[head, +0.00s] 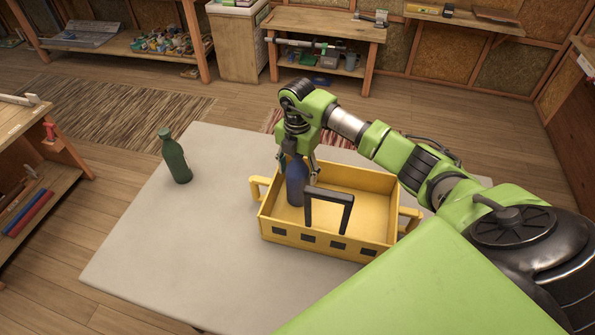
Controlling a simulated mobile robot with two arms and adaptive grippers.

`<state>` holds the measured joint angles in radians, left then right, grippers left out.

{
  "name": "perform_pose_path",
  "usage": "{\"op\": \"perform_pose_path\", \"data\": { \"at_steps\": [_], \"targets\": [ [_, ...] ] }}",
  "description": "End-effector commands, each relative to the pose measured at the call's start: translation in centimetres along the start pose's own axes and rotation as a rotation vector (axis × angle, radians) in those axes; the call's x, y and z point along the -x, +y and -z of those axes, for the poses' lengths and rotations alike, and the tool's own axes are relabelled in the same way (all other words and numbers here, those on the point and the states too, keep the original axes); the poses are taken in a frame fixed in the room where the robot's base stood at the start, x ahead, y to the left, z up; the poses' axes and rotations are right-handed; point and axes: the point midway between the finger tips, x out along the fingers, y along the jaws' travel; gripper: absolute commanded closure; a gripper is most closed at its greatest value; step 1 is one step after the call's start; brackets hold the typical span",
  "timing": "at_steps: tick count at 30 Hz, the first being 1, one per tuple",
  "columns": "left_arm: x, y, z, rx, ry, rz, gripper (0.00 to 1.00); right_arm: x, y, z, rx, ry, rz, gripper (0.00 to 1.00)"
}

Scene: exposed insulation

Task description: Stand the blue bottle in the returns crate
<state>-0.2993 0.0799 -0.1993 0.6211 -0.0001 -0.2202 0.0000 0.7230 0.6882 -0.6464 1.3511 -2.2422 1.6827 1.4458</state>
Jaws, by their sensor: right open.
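The blue bottle (295,184) stands upright inside the yellow returns crate (290,236), near its left end. My right gripper (296,163) is at the top of the bottle, pointing down, with its fingers open on either side of it. The bottle's top is hidden by the gripper. My left gripper is not in view.
A green bottle (176,158) stands on the table left of the crate. The table between and in front of them is clear. My green arm reaches in from the right, over the crate's back right side. Shelves and workbenches (325,23) line the walls.

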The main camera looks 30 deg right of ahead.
Motion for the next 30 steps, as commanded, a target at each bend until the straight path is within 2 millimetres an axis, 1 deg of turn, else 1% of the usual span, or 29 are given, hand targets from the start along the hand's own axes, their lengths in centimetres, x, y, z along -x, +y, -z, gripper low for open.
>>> {"op": "perform_pose_path", "data": {
  "at_steps": [1,2,5,12,15,18,21,24,30],
  "targets": [
    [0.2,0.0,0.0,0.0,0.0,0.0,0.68,0.4,0.0,0.0,0.0,0.0,-0.002,0.4],
    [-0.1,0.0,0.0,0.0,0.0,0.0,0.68,0.5,0.1,-0.1,0.0,-0.001,-0.003,0.4],
    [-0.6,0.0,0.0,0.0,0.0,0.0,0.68,1.9,0.1,-0.1,0.001,-0.003,-0.005,0.4],
    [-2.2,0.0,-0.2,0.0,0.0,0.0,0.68,7.0,0.2,-0.1,0.001,-0.003,-0.007,0.4],
    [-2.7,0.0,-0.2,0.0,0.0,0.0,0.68,9.0,0.1,-0.1,0.001,-0.002,-0.005,0.4],
    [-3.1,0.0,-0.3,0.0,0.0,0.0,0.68,10.5,0.1,-0.1,0.0,-0.001,-0.004,0.4],
    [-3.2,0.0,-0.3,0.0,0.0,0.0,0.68,11.6,0.1,0.0,0.0,-0.001,-0.002,0.4],
    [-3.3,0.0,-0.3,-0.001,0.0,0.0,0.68,12.1,0.0,0.0,0.0,-0.001,-0.001,0.4],
    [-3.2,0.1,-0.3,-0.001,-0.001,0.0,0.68,12.2,0.0,0.0,0.0,0.0,0.0,0.4]
  ]
}}
